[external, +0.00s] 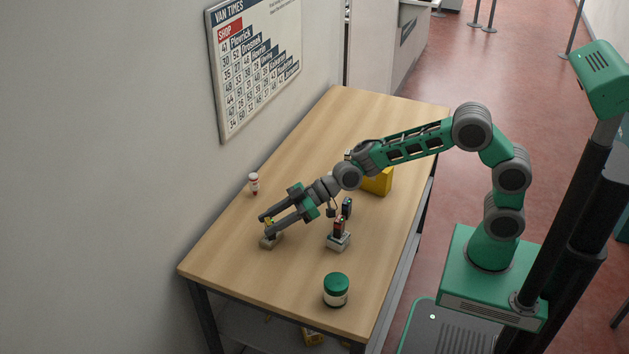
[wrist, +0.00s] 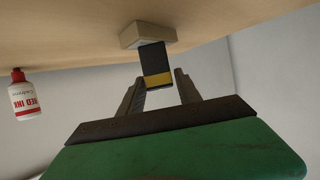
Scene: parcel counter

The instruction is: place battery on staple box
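A black battery with a gold band (wrist: 155,62) stands upright on a small pale box (wrist: 146,35), probably the staple box, in the wrist view. In the external view the same pale box (external: 269,242) sits on the table's left part, with the battery mostly hidden by the fingers. My gripper (external: 265,225) reaches in low from the right. In the wrist view its fingers (wrist: 159,78) stand on both sides of the battery's gold end, with a gap visible on the right side.
A second pale box (external: 339,243) carries a red and black item (external: 339,227); a dark small item (external: 347,207) stands behind it. A green-lidded jar (external: 337,290), a yellow box (external: 378,181) and a red-ink bottle (external: 253,184) stand on the table. The front left tabletop is clear.

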